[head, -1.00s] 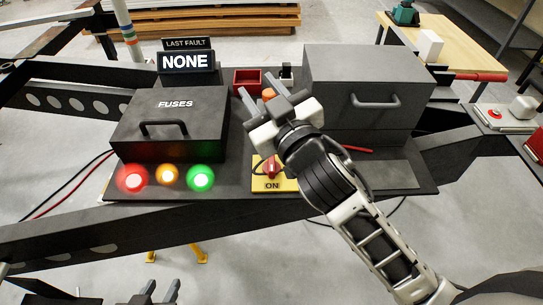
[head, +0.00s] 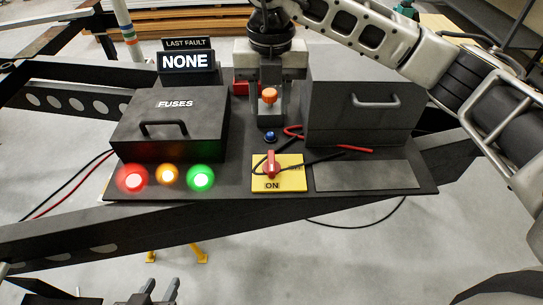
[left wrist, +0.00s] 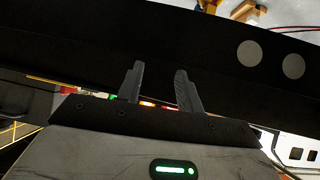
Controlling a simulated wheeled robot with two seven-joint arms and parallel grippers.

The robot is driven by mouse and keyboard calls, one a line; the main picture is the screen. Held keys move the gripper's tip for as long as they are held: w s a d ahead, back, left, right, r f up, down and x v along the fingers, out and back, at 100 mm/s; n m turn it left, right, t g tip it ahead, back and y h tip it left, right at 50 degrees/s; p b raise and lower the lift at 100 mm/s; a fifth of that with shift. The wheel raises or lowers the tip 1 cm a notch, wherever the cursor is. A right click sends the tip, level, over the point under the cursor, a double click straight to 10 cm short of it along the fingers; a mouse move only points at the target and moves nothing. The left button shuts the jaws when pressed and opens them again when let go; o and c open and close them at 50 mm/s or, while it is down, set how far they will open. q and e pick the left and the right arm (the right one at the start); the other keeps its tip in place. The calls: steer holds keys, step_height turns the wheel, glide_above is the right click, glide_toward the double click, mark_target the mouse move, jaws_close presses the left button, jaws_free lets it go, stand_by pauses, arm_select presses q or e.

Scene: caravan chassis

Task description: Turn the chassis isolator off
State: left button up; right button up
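The chassis isolator is a yellow plate (head: 292,181) with a red rotary handle (head: 271,164), in the head view at the middle front of the chassis deck. Its handle points roughly up the picture, and the word ON shows below it. My right gripper (head: 269,114) points down behind the isolator, apart from it. Its fingers are spread, with an orange knob (head: 269,95) showing between them; I cannot tell whether they touch it. My left gripper (head: 156,291) is low at the bottom edge, open and empty. Its spread fingers also show in the left wrist view (left wrist: 160,88).
A fuse box (head: 170,125) and red, amber and green lamps (head: 167,175) are left of the isolator. A dark box with a handle (head: 365,115) is at the right. A blue button (head: 270,137) and loose red and black cables lie close behind the isolator. The display (head: 186,61) reads NONE.

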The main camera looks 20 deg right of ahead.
mark_target(271, 160)
steer(key=f, duration=0.8)
steer(key=f+p, duration=0.1)
steer(key=f, duration=0.6)
steer(key=shift+d+f, duration=0.2)
steer(key=shift+f, duration=0.2)
jaws_close()
